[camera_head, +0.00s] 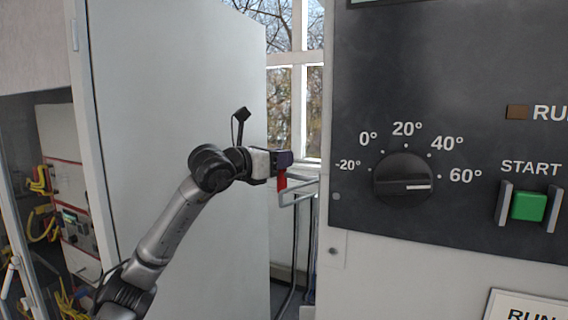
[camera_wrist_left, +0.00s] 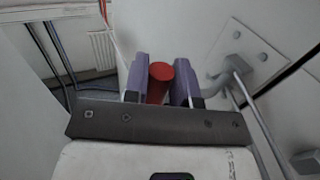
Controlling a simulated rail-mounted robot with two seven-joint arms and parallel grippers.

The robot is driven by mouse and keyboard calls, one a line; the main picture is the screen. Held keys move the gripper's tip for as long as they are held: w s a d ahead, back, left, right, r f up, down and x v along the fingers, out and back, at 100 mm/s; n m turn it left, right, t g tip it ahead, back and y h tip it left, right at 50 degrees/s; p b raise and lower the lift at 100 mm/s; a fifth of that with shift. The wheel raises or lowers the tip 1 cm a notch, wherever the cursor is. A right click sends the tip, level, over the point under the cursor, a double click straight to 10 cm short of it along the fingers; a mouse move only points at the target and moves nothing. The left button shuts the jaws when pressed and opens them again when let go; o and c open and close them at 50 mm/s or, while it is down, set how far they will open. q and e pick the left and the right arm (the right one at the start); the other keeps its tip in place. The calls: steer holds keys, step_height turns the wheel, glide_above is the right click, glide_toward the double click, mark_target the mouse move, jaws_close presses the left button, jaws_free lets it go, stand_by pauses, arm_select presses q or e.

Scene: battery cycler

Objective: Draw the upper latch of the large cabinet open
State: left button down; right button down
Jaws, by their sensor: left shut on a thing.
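The upper latch has a red grip (camera_head: 282,180) and a bent grey metal bar (camera_head: 300,190) beside the large cabinet's (camera_head: 350,278) left edge. My left gripper (camera_head: 284,160) is shut on the red grip, and its lower part shows below the fingers. In the left wrist view the red grip (camera_wrist_left: 160,80) stands between the two purple fingers. A bolted grey mounting plate (camera_wrist_left: 246,58) with a rod sits to the right of them on a white surface. My right gripper is not in view.
The cabinet's dark front panel carries a temperature dial (camera_head: 403,181) and a green START button (camera_head: 528,205). A tall white panel (camera_head: 190,120) stands behind my left arm. Equipment with yellow cables (camera_head: 42,180) is at the far left. A window (camera_head: 294,90) is behind.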

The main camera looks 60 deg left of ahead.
arm_select(q)
steer(key=shift+s+d, duration=0.25)
steer(key=shift+d, duration=0.2)
steer(key=c, duration=0.9)
jaws_free()
steer(key=shift+w, duration=0.1)
steer(key=s+b, duration=0.2)
steer(key=s, duration=0.2)
steer(key=s+d+b, duration=0.1)
steer(key=s+b, duration=0.2)
steer(key=s, duration=0.2)
steer(key=s+b, duration=0.2)
steer(key=s, duration=0.2)
steer(key=shift+s+d+b, duration=0.35)
steer(key=shift+s, duration=0.05)
